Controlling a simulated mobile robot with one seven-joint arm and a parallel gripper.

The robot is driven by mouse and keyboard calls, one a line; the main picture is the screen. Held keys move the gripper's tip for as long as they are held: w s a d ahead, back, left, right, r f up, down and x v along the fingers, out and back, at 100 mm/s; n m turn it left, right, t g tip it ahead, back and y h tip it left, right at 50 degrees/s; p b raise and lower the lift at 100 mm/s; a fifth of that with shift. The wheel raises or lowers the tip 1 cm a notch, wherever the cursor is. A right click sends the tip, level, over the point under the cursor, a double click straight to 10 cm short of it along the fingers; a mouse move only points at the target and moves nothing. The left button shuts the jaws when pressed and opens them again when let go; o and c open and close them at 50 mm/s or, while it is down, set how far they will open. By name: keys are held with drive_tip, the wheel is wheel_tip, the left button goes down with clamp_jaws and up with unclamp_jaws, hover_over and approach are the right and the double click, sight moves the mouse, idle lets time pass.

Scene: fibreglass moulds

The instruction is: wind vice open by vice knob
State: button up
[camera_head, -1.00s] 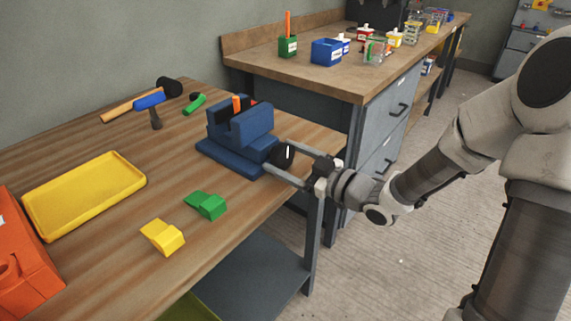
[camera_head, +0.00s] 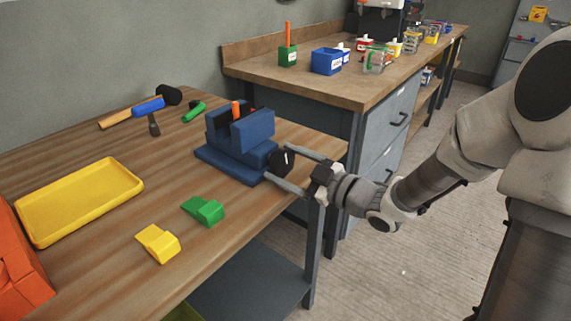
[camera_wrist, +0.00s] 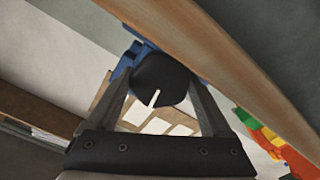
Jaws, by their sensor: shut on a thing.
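The blue vice (camera_head: 238,145) stands near the right end of the wooden workbench, with an orange piece (camera_head: 236,109) showing between its jaws. Its black vice knob (camera_head: 281,162) faces my arm at the bench's edge. My gripper (camera_head: 283,168) reaches in from the right and is shut on the knob, one finger on each side. In the wrist view the round knob (camera_wrist: 163,80) sits between the two fingers, its white mark slanted. Part of the blue vice (camera_wrist: 127,62) shows behind it. The knob hides most of the vice there.
A green block (camera_head: 203,210) and a yellow block (camera_head: 157,243) lie in front of the vice. A yellow tray (camera_head: 80,200), an orange bin (camera_head: 20,265) and a hammer (camera_head: 140,107) are to the left. A second bench (camera_head: 300,75) stands behind.

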drive_tip(key=o, duration=1.2)
drive_tip(key=shift+c, duration=0.2)
drive_tip(key=shift+d, duration=0.1)
drive_tip(key=p+v, duration=0.4)
drive_tip(key=v, duration=1.3)
drive_tip(key=shift+s, duration=0.2)
drive_tip(key=shift+d, duration=0.1)
